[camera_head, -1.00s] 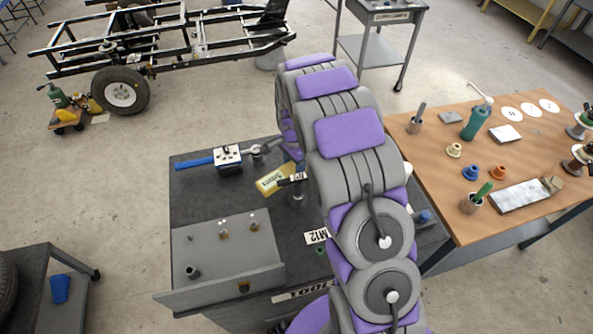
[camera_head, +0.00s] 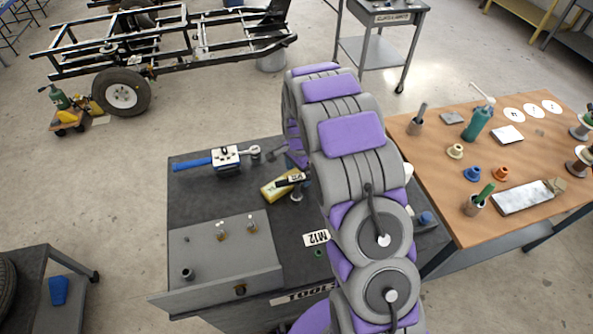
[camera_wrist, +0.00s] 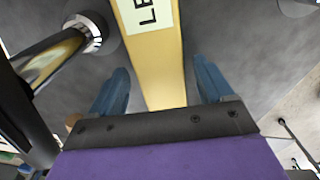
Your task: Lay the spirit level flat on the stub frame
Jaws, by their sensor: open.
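The spirit level (camera_wrist: 150,55) is a yellow bar with a pale label reading "LE". In the wrist view it runs between the two blue fingers of my gripper (camera_wrist: 160,84). The fingers are open, with a gap on each side of the bar. In the head view the level (camera_head: 272,192) lies on the dark tool bench, close to my arm, its right part partly covered. My gripper's fingers are hidden behind my arm there. A black ladder-like frame (camera_head: 150,68) on a wheel stands at the back left; I cannot tell if it is the stub frame.
A shiny cylinder (camera_wrist: 58,58) stands close left of my gripper. On the dark bench (camera_head: 205,213) are a blue-handled tool (camera_head: 192,163) and a grey tray (camera_head: 215,270) with small parts. A wooden table (camera_head: 440,160) holding bottles and cups stands right.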

